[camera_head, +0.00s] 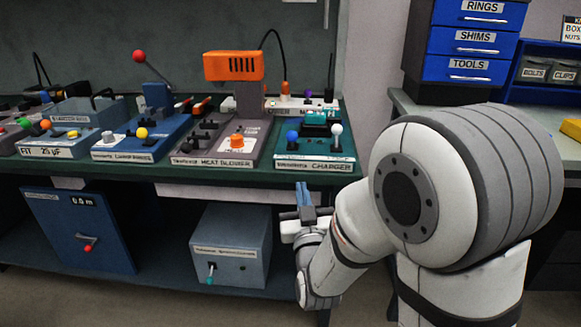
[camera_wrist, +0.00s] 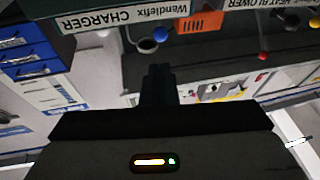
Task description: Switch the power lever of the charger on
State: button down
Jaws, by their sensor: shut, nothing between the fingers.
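The charger (camera_head: 314,154) is a dark green unit at the right end of the bench, with a CHARGER label on its front edge. A blue ball knob (camera_head: 292,137) stands at its left and a white ball knob (camera_head: 336,130) at its right. A teal block (camera_head: 316,118) sits between and behind them. I cannot tell from the labels which knob is the power lever. My gripper (camera_head: 306,186) is shut and empty, pointing up below the bench's front edge. In the wrist view, turned upside down, the charger label (camera_wrist: 125,17) and blue knob (camera_wrist: 161,34) show beyond my gripper (camera_wrist: 159,68).
The heat blower (camera_head: 236,140) stands left of the charger, with further units beyond. A grey box (camera_head: 231,243) sits on the lower shelf. Blue drawers (camera_head: 472,40) stand at the right. The space before the charger is free.

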aim_at(293, 140)
jog(key=x, duration=1.3)
jog(key=shift+w+r+b, duration=0.3)
jog(key=shift+b, duration=0.05)
